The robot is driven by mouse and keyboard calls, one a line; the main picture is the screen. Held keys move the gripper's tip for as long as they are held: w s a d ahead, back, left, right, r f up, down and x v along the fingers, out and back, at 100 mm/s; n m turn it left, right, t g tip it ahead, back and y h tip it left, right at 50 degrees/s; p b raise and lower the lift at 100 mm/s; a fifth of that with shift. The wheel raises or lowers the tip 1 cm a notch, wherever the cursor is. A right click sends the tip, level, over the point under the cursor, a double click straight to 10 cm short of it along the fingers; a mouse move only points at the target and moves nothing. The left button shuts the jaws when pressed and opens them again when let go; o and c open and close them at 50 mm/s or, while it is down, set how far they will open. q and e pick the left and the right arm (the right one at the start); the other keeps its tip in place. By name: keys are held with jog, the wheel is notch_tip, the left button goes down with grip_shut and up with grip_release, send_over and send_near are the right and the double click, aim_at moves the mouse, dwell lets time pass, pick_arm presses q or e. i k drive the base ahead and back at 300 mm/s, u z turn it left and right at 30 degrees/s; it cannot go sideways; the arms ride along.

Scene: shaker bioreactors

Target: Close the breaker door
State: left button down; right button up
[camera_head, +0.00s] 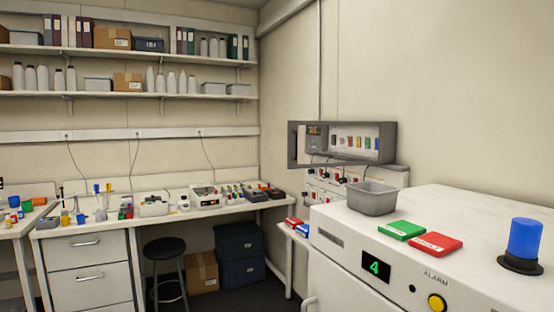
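The breaker box (386,143) is a grey box on the right wall, near the room's corner. Its front is open, and a row of small coloured parts and a darker unit show inside. The breaker door (293,145) looks like the grey framed panel standing out at the box's left side, so it is open. Neither of my grippers is in view, and nothing touches the door.
A white machine (460,218) fills the lower right below the box. On it are a grey bin (372,200), green (401,230) and red (436,244) cases and a blue beacon (524,238). A bench (100,229) and stool (165,249) stand left.

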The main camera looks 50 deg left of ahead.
aim_at(293, 127)
jog(key=k, duration=0.1)
jog(key=u, duration=2.35)
jog(key=i, duration=1.75)
jog(key=z, duration=1.55)
